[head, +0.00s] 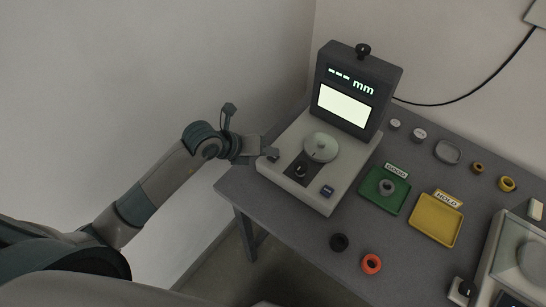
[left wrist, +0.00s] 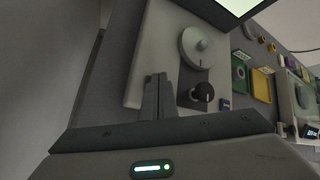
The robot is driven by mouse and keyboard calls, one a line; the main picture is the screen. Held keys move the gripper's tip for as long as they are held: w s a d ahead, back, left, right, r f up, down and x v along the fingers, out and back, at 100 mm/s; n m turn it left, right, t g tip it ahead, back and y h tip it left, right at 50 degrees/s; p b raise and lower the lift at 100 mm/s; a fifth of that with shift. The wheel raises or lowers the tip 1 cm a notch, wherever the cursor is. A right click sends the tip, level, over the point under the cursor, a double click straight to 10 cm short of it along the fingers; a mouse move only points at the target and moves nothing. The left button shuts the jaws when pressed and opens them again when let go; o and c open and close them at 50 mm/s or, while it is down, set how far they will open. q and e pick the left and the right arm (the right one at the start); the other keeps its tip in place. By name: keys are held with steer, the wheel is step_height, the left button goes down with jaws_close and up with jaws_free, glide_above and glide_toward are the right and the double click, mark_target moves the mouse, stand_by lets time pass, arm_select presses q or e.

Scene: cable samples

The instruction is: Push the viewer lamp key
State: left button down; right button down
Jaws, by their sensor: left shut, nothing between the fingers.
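The viewer stands at the back left of the table, with a pale base (head: 336,196) and an upright dark head whose white screen (head: 344,107) is lit. On the base are a round pale stage (head: 320,147), a black knob (head: 300,171) and a small dark blue key (head: 327,191) at the front right. My left gripper (head: 271,153) is shut and empty at the base's left edge, left of the stage and knob. In the left wrist view its fingers (left wrist: 156,92) show in front of the base, left of the knob (left wrist: 202,93); the blue key (left wrist: 225,103) is further right. My right gripper is not in view.
A green GOOD tray (head: 369,196) holding a grey ring and a yellow HOLD tray (head: 434,225) lie right of the viewer. A black ring (head: 339,242) and a red ring (head: 371,264) lie near the front edge. A scale-like device (head: 490,262) stands far right.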

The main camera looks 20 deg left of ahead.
mark_target(270, 159)
arm_select(q)
steer(key=shift+f, duration=0.25)
stand_by(0.4)
steer(key=shift+r, duration=0.1)
steer(key=shift+r+p, duration=0.45)
stand_by(0.3)
steer(key=shift+r+p, duration=2.35)
steer(key=shift+r, duration=0.65)
steer(key=shift+d, duration=0.1)
